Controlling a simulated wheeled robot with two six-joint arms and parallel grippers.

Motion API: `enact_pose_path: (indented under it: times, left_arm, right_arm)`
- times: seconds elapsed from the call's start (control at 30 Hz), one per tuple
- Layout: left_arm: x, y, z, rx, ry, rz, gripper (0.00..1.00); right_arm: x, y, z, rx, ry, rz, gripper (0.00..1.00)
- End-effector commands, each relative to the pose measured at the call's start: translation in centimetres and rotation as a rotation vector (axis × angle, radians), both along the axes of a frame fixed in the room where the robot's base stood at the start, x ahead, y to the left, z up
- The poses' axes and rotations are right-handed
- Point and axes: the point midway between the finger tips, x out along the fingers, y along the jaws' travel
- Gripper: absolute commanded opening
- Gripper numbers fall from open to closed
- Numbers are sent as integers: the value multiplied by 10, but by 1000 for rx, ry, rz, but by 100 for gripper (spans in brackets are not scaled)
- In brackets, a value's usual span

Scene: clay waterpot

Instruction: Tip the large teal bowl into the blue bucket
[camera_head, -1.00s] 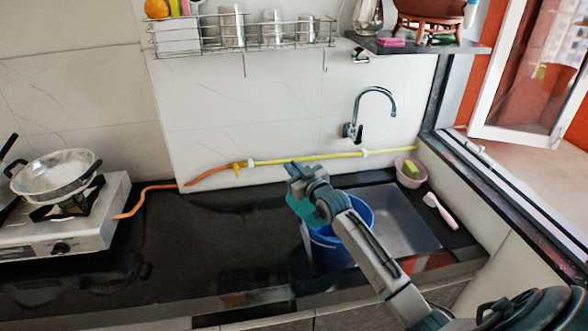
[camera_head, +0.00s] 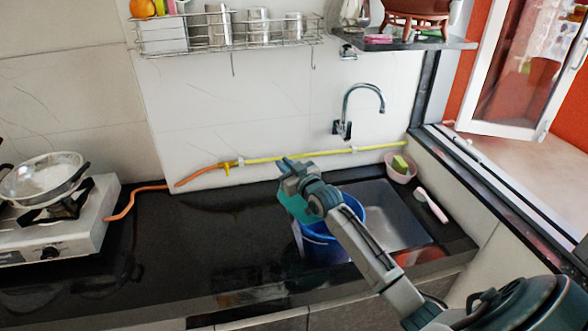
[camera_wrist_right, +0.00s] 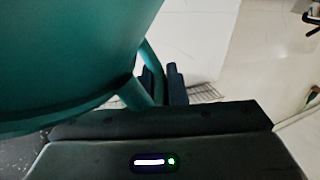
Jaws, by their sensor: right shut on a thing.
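The large teal bowl (camera_head: 296,207) is partly hidden behind my right wrist in the head view, held over the left part of the blue bucket's rim. It looks tilted, but its opening and contents are hidden. My right gripper (camera_head: 287,170) is shut on the bowl. In the right wrist view the bowl (camera_wrist_right: 70,55) fills the upper left, with a handle-like loop by the fingers (camera_wrist_right: 163,84). The blue bucket (camera_head: 325,250) stands upright at the left side of the sink, partly covered by my right arm. My left gripper is not in view.
A gas stove (camera_head: 60,225) with a metal pan (camera_head: 42,180) stands at the left. A tap (camera_head: 343,128) and yellow hose (camera_head: 290,156) are on the wall behind. A pink bowl (camera_head: 400,172) and brush (camera_head: 431,206) lie right of the sink.

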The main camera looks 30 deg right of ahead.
Motion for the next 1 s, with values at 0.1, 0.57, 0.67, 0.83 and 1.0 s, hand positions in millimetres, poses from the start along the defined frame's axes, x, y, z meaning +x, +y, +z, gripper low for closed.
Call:
enact_pose_path:
  times: [0.1, 0.57, 0.67, 0.83, 1.0]
  left_arm:
    - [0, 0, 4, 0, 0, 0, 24]
    - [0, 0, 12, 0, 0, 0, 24]
    - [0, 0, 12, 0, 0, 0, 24]
    - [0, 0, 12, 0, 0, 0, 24]
    - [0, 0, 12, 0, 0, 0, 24]
  right_arm:
    - [0, -4, 5, 15, -1, 0, 0]
    - [0, -21, 15, 88, 0, 0, 0]
    - [0, -22, 16, 93, 0, 0, 0]
    - [0, -23, 16, 95, 0, 0, 0]
    - [0, -23, 16, 94, 0, 0, 0]
